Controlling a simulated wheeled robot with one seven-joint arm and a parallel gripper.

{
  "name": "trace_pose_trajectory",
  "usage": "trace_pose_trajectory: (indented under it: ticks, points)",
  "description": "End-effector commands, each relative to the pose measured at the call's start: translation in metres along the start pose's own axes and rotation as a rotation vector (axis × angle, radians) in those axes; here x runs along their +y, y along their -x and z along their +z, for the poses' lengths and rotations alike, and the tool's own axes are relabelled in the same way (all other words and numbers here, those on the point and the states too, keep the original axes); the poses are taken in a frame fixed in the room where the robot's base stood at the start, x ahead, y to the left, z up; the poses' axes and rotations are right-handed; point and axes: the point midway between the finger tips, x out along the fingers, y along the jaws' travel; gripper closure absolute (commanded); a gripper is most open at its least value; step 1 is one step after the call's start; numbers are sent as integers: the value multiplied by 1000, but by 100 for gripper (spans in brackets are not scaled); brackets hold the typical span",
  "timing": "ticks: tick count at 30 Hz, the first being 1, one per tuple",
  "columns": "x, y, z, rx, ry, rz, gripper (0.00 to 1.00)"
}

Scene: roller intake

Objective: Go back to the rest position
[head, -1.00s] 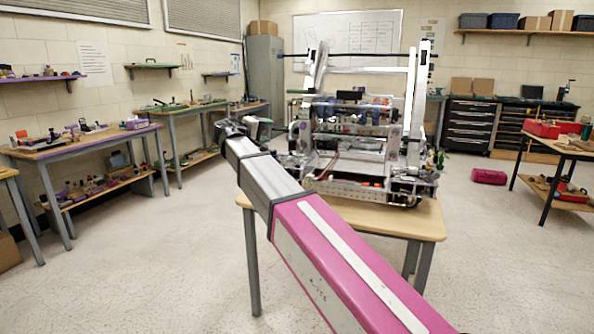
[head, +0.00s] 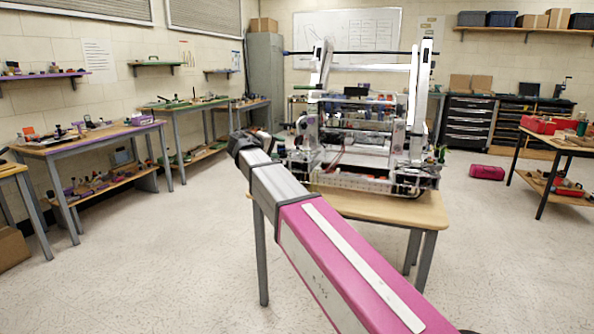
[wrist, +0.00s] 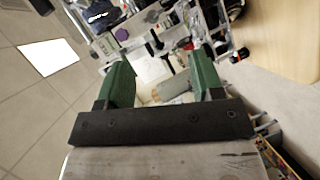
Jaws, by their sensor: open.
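My gripper shows in the wrist view with two green fingers (wrist: 163,80) spread apart and nothing held between them. In the head view my pink and grey arm reaches forward, and its dark end is left of the roller machine (head: 350,183). The fingers are too small or hidden to make out there. The white-framed machine stands on a wooden table (head: 400,208). In the wrist view parts of the machine (wrist: 150,30) lie beyond the fingers, and I cannot tell how far off they are.
Workbenches with small parts (head: 90,138) line the left wall. A table with red bins (head: 545,130) is at the right. A pink roll (head: 486,172) lies on the floor near the dark drawer cabinets (head: 468,122). The floor between is clear.

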Motion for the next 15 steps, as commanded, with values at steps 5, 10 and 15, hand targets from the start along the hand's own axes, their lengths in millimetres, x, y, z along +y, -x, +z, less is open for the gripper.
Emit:
trace_pose_trajectory:
  ticks: [5, 10, 15]
  points:
    - [-37, -33, 41, -48, -1, -96, 39]
    - [-90, -74, 103, -124, -17, -245, 39]
    - [-154, -111, 188, -232, -62, -442, 39]
